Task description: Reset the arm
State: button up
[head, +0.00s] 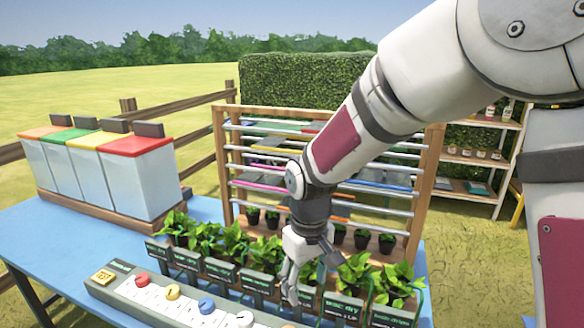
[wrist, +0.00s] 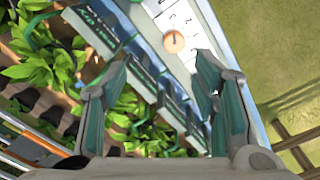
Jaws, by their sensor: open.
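My arm reaches down from the upper right in the head view. My gripper (head: 290,285) hangs over the row of potted plants, close to their signs and the button panel. In the wrist view my gripper (wrist: 160,85) has its two fingers spread apart with nothing between them. Plants, signs and the panel lie below and beyond the fingers. The fingertips partly overlap the signs in the head view, so I cannot tell the exact gap.
A panel (head: 185,308) with coloured knobs lies at the front of the blue table (head: 50,240). Leafy plants (head: 235,240) with dark signs stand behind it. A wooden rack (head: 219,150) rises behind them. Bins with coloured lids (head: 140,180) stand at left. Shelves (head: 480,160) stand at right.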

jog(key=s+d+r+m+t, duration=0.2)
jog(key=s+d+r+m, duration=0.1)
jog(key=s+d+r, duration=0.65)
jog(key=s+d+r+m+t, duration=0.1)
jog(key=s+d+r+m, duration=0.1)
jog(key=s, duration=0.4)
jog(key=s+d+r+m+t, duration=0.1)
jog(key=s+d+r, duration=0.2)
jog(key=s+d, duration=0.2)
jog(key=shift+s+r+m, duration=0.15)
jog(key=shift+s+m, duration=0.25)
jog(key=shift+s, duration=0.2)
dwell(0.5)
